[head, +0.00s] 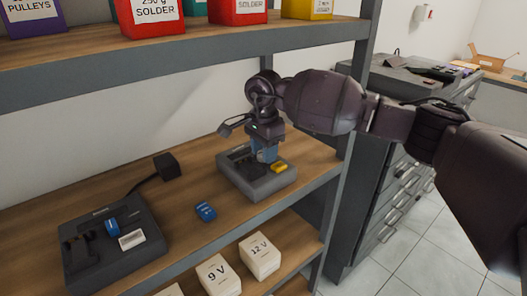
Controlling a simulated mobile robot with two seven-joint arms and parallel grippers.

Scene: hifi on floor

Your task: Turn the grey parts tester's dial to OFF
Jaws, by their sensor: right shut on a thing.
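The grey parts tester (238,178) is a low grey box on the middle wooden shelf, near its right end. A small yellow piece (279,168) sits on its top, on the right. My right gripper (267,157) reaches down from above onto the tester's top. It is shut on the dial, which the fingers and wrist hide. I cannot read the dial's setting or its markings. My left gripper is not in view.
A dark device (140,254) with a blue part and a white label stands at the left, its cable running to a black plug block (166,166). A small blue item (206,211) lies between. The upper shelf (170,55) hangs above; a shelf post (335,180) stands right.

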